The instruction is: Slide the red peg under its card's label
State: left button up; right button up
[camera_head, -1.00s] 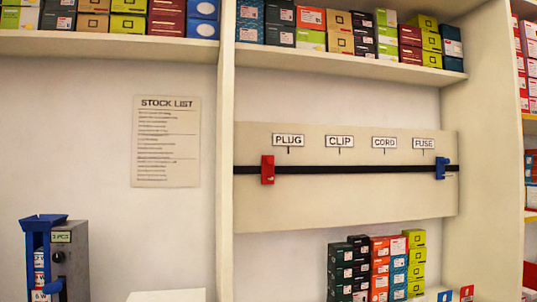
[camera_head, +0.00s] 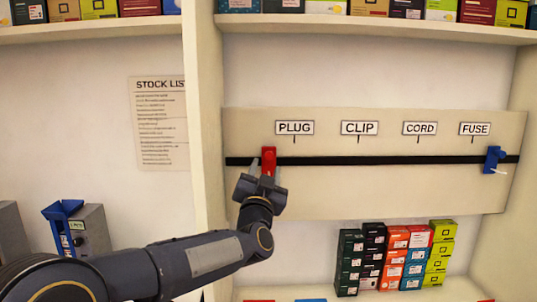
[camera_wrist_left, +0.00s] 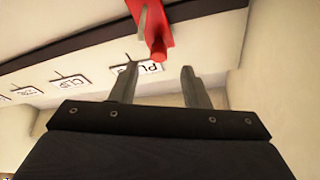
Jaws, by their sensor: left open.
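The red peg (camera_head: 268,158) sits on the black rail (camera_head: 370,160) of a cream board, a little left of the PLUG label (camera_head: 294,128). The CLIP (camera_head: 359,128), CORD (camera_head: 420,128) and FUSE (camera_head: 474,129) labels follow to the right. My left gripper (camera_head: 267,174) is open at the red peg, its fingers pointing up at the board. In the left wrist view the red peg (camera_wrist_left: 155,30) shows just beyond the gap between the open fingertips (camera_wrist_left: 158,70); contact cannot be told. My right gripper is out of view. I see no readable card for the red peg.
A blue peg (camera_head: 493,158) sits on the rail's right end, below FUSE. A shelf of boxes (camera_head: 380,28) runs above the board. Stacked boxes (camera_head: 397,260) stand below it. An upright post (camera_head: 205,130) borders the board on the left, beside a stock list (camera_head: 158,125).

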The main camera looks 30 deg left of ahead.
aim_at(269, 157)
pick_arm(q)
jog(key=shift+p+x, duration=0.5)
jog(key=shift+x, duration=1.8)
jog(key=shift+d, duration=0.1)
jog(key=shift+c, duration=0.4)
grip_shut()
